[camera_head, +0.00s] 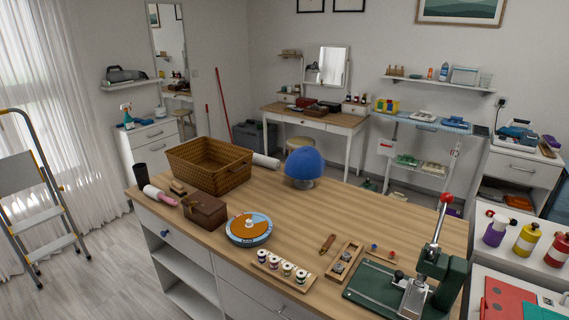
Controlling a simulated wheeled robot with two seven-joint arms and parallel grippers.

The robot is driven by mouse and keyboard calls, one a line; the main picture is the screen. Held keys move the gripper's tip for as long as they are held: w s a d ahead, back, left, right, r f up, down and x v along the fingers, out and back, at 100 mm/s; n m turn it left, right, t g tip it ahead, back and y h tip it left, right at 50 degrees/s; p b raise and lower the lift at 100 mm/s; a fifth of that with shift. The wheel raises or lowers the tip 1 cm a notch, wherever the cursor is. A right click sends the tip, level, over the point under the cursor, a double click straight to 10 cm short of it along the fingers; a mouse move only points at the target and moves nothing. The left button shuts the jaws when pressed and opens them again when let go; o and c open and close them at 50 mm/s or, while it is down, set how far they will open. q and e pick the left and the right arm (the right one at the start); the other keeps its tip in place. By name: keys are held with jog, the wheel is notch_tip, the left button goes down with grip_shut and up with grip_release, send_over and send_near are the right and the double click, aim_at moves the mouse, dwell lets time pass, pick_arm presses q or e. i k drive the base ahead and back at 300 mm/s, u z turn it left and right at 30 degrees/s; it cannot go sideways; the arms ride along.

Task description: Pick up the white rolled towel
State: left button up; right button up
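A white roll (265,160), which looks like the rolled towel, lies on the wooden worktop (345,215). It is at the far edge, just right of the wicker basket (209,163), and the basket hides its left end. A blue dome-shaped object (304,162) stands to its right, with a small gap between them. Neither of my grippers is in view.
A brown box (204,210), a pink and white roller (160,195), a round blue and orange disc (249,229) and a rack of small jars (282,268) occupy the near left. A green lever press (425,275) stands at right. The worktop's middle is mostly clear.

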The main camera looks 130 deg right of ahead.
aim_at(264, 161)
jog(key=z, duration=2.8)
jog(key=i, duration=5.4)
jog(key=z, duration=0.55)
